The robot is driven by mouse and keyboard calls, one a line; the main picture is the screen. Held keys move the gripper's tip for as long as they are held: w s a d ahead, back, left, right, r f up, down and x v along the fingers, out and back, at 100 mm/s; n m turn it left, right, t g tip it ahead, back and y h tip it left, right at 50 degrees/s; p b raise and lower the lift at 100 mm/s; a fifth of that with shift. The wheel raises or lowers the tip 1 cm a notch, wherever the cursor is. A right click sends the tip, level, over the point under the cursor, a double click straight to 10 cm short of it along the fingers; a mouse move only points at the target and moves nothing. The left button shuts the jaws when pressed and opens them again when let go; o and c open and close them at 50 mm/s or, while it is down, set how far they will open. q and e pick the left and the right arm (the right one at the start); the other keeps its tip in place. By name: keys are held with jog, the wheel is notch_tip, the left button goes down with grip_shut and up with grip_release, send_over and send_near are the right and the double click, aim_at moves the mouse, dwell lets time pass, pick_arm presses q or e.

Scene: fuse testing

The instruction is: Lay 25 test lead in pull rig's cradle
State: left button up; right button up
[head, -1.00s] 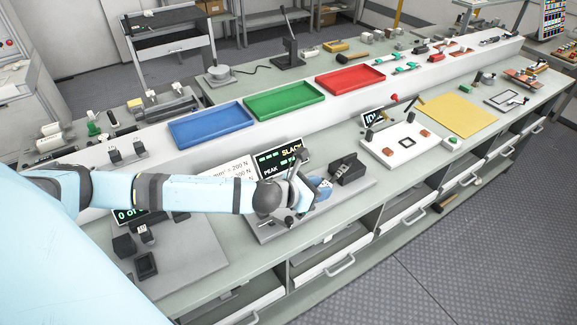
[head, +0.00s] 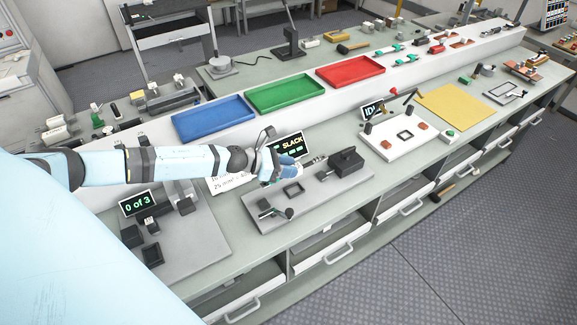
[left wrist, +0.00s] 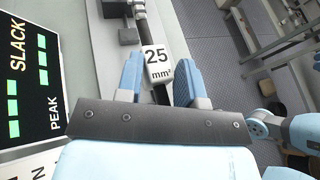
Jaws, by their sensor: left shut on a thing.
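The pull rig is a grey plate (head: 325,195) with a black block (head: 346,162) at its right end, a small dark square holder (head: 292,189) in its middle and a lever (head: 288,213) at its front left. My left gripper (head: 275,168) is above the plate's back edge, by the display. In the left wrist view, the test lead's white "25 mm²" tag (left wrist: 157,66) is between the blue fingers (left wrist: 158,82). The lead runs from it toward the black block; whether it touches the rig is unclear. My right gripper is not in view.
The rig's display (head: 291,145) reads SLACK and stands just behind the gripper. Blue (head: 212,119), green (head: 285,94) and red (head: 350,72) trays lie on the raised shelf behind. A counter reading "0 of 3" (head: 138,203) stands left. A white fixture (head: 408,141) is to the right.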

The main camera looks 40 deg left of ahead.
pick_arm(q)
jog(key=shift+s, duration=0.1)
notch_tip(320, 180, down, 4)
jog(key=b, duration=0.3)
jog(key=shift+r, duration=0.25)
notch_tip(320, 180, down, 2)
jog(key=shift+f+b, duration=0.1)
jog(key=shift+b, duration=1.05)
jog(key=shift+f, duration=0.1)
jog(key=shift+f, duration=0.35)
